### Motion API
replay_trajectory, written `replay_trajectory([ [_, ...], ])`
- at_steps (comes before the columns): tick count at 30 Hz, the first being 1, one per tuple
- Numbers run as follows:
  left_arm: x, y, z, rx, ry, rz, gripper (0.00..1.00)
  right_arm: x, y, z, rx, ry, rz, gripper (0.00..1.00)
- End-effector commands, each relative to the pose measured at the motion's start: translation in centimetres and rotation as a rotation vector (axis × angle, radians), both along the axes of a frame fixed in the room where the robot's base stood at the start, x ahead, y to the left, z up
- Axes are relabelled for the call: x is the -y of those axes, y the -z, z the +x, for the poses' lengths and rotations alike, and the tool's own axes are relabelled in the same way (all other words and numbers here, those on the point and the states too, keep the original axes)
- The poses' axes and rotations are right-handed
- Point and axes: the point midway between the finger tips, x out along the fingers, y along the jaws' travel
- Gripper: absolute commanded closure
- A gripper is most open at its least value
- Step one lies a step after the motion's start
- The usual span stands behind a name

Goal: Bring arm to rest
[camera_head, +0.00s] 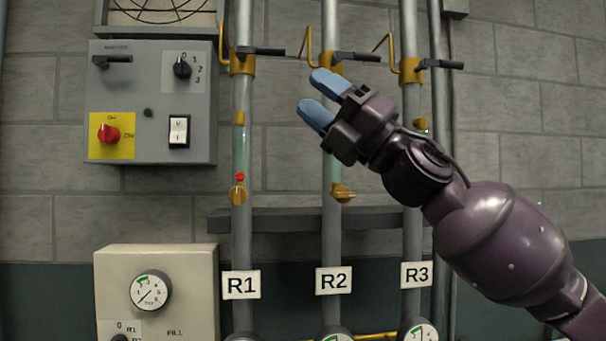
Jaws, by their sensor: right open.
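My right gripper (324,98) is in the middle of the view, at the end of my arm, which comes in from the lower right. Its two blue fingertips point up and left and stand apart, with nothing between them. It is in front of the R2 pipe (333,226) and hides part of it, below the R2 upper valve (331,62). I cannot tell how far it is from the pipe. My left gripper is out of view.
Pipes R1 (242,222) and R3 (412,243) run vertically beside R2. A grey control box (150,148) with a red knob (108,134) hangs at upper left. A beige fill panel (195,290) with a gauge (150,291) is at lower left. The wall at upper right is bare.

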Motion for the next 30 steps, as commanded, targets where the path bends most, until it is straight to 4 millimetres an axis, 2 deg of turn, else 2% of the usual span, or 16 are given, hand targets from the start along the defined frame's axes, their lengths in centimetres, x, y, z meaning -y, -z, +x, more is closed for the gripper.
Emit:
replay_trajectory([
  [1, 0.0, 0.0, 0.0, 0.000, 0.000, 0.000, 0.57, 0.7, 2.0, 1.4, -0.090, -0.015, 0.044, 0.55],
  [6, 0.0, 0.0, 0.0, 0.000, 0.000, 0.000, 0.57, 3.2, 8.5, 5.5, -0.373, -0.050, 0.193, 0.55],
  [11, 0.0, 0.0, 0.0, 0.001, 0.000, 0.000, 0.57, 5.8, 15.5, 8.5, -0.623, -0.065, 0.329, 0.55],
  [15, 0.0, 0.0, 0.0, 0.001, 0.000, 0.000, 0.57, 8.0, 22.1, 10.2, -0.827, -0.066, 0.445, 0.55],
  [19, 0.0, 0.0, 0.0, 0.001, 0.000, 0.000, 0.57, 10.1, 28.6, 11.0, -1.004, -0.057, 0.553, 0.55],
  [23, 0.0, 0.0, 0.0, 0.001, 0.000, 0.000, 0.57, 12.1, 35.2, 10.9, -1.166, -0.042, 0.658, 0.55],
  [30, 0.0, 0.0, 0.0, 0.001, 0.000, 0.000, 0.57, 15.7, 47.1, 8.6, -1.423, 0.005, 0.847, 0.55],
])
